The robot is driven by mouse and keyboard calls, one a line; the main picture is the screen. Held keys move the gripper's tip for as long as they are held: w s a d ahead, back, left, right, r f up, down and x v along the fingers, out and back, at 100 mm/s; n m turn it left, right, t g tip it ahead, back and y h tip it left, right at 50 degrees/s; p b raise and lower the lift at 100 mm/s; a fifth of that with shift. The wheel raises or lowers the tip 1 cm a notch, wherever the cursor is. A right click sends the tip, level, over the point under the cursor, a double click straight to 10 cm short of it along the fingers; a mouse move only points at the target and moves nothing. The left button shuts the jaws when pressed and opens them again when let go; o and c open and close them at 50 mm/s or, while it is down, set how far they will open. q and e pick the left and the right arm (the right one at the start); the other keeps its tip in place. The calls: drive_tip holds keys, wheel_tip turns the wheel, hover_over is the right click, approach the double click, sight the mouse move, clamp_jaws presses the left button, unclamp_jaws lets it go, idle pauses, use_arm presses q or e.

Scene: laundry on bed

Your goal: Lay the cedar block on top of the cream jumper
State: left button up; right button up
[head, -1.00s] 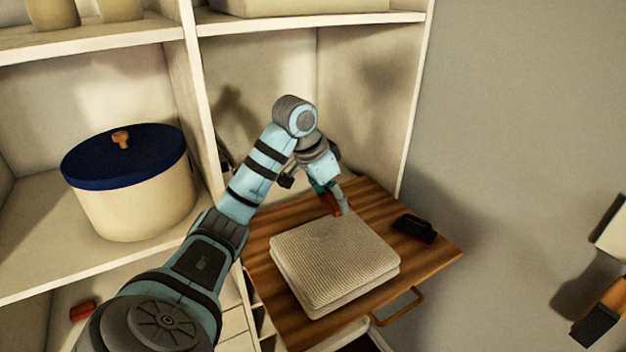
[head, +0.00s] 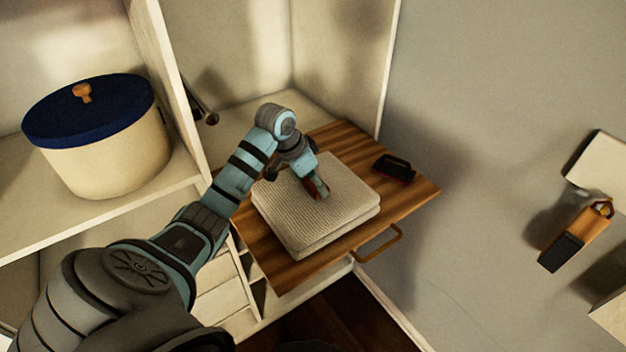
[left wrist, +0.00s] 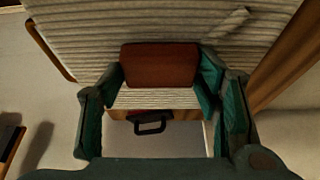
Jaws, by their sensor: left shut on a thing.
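The cream jumper (head: 290,225) lies folded in a flat ribbed stack on a wooden pull-out board (head: 280,275). My left gripper (head: 319,192) is over the jumper, pointing down near its middle. It is shut on the cedar block, a reddish-brown piece that fills the space between the green fingers in the left wrist view (left wrist: 160,64). The jumper's ribbed knit (left wrist: 150,22) shows right behind the block there. I cannot tell whether the block touches the jumper. In the head view the block is mostly hidden by the fingers. My right gripper is not in view.
A black-handled brush-like item (head: 394,167) lies on the board, right of the jumper. A cream pot with a blue lid (head: 98,135) stands on the left shelf. An orange and black item (head: 575,235) is by the right wall. A brown handle (head: 378,244) sticks out in front.

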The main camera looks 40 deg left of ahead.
use_arm(q)
drive_tip(key=o, duration=0.9)
drive_tip(key=shift+f, duration=0.1)
drive_tip(key=shift+o, duration=0.2)
drive_tip(key=v, duration=1.2)
drive_tip(key=shift+b, duration=0.3)
drive_tip(key=shift+s+a, duration=0.1)
